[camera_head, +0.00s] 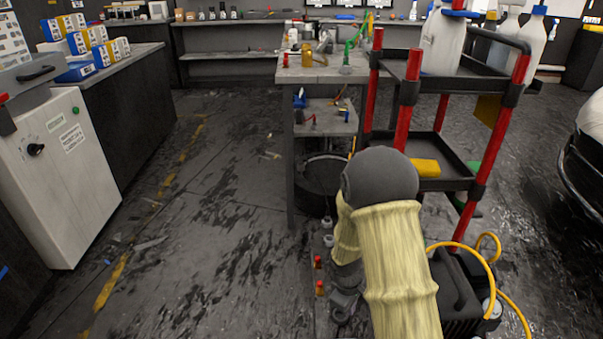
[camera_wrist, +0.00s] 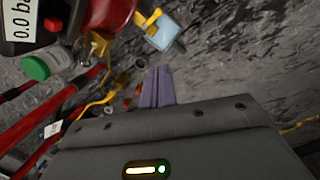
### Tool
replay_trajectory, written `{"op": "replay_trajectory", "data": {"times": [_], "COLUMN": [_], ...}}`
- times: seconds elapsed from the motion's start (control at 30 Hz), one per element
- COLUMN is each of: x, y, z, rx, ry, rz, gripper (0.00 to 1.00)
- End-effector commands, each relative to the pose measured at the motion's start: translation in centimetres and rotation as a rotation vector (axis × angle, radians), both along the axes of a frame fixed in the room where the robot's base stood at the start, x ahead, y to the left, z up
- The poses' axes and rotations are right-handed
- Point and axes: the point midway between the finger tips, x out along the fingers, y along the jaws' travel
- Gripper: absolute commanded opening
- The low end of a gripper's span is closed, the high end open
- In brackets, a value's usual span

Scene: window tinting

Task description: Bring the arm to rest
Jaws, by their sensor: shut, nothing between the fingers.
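My gripper (camera_wrist: 157,86) shows in the wrist view as two grey-purple fingers pressed together, with nothing between them. It points out over the dark, worn floor. In the head view my arm, in a pale yellow sleeve with a dark grey joint, is bent at the lower middle right, in front of the cart. I cannot make out the fingers in that view.
A black cart with red posts (camera_head: 405,115) stands close beside my arm, bottles on top. A grey workbench (camera_head: 320,72) is behind. A yellow hose (camera_head: 514,305) curls at lower right. The left floor is mostly clear.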

Motion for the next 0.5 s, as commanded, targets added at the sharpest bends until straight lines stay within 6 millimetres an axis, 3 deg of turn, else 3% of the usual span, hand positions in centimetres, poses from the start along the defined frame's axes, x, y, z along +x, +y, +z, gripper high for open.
{"op": "replay_trajectory", "data": {"times": [0.03,0.2,0.5], "x": [-0.4,-2.4,-7.2], "y": [-0.3,-1.0,-1.9], "z": [1.9,6.8,13.8], "rx": [0.015,0.064,0.161], "ry": [-0.024,-0.084,-0.177], "rz": [-0.059,-0.258,-0.59], "gripper": [0.0,0.0,0.0]}}
